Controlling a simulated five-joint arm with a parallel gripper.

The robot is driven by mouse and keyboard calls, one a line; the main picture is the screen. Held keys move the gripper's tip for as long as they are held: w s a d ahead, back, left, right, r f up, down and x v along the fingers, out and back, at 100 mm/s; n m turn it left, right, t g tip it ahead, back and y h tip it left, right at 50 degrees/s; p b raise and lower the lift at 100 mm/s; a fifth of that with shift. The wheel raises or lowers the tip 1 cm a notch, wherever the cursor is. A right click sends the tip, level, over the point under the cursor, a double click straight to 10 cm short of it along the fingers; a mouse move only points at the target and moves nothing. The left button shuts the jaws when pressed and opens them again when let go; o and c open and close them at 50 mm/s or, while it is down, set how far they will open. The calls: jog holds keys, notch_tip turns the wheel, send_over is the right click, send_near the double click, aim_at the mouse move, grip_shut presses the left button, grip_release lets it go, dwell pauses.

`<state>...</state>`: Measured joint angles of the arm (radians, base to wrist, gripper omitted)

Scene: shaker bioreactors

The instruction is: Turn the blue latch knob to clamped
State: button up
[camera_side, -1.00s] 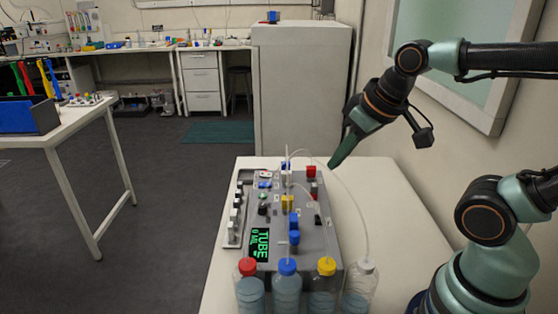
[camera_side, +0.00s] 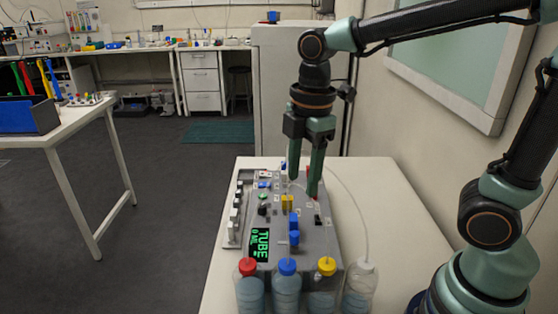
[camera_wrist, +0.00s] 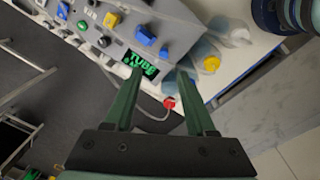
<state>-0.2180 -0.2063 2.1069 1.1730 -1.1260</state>
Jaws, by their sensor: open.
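A grey panel device (camera_side: 268,228) with coloured knobs and a green display stands on the white table. Two blue knobs sit on its front half, a farther one (camera_side: 294,221) and a nearer one (camera_side: 294,238); I cannot tell which blue part is the latch knob or how it is set. In the wrist view the same pair seems to show as one blue knob (camera_wrist: 145,36) and another (camera_wrist: 164,54) near the display. My gripper (camera_side: 303,187) points down, open and empty, over the back half of the panel. The fingers hide some parts there.
A yellow knob (camera_side: 287,202) sits just behind the blue pair. Bottles with red (camera_side: 247,266), blue (camera_side: 287,266), yellow (camera_side: 326,266) and white (camera_side: 365,265) caps stand along the front. A thin clear tube arcs on the right. The table's right side is clear.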

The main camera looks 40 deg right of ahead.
aim_at(295, 233)
jog(key=f+n, duration=0.1)
jog(key=f, duration=0.7)
jog(key=a+f+n, duration=0.1)
jog(key=f, duration=0.3)
jog(key=shift+w+a+f+n+g, duration=0.1)
jog(key=shift+w+f+n+g, duration=0.1)
jog(key=shift+f+n+g, duration=0.15)
grip_shut()
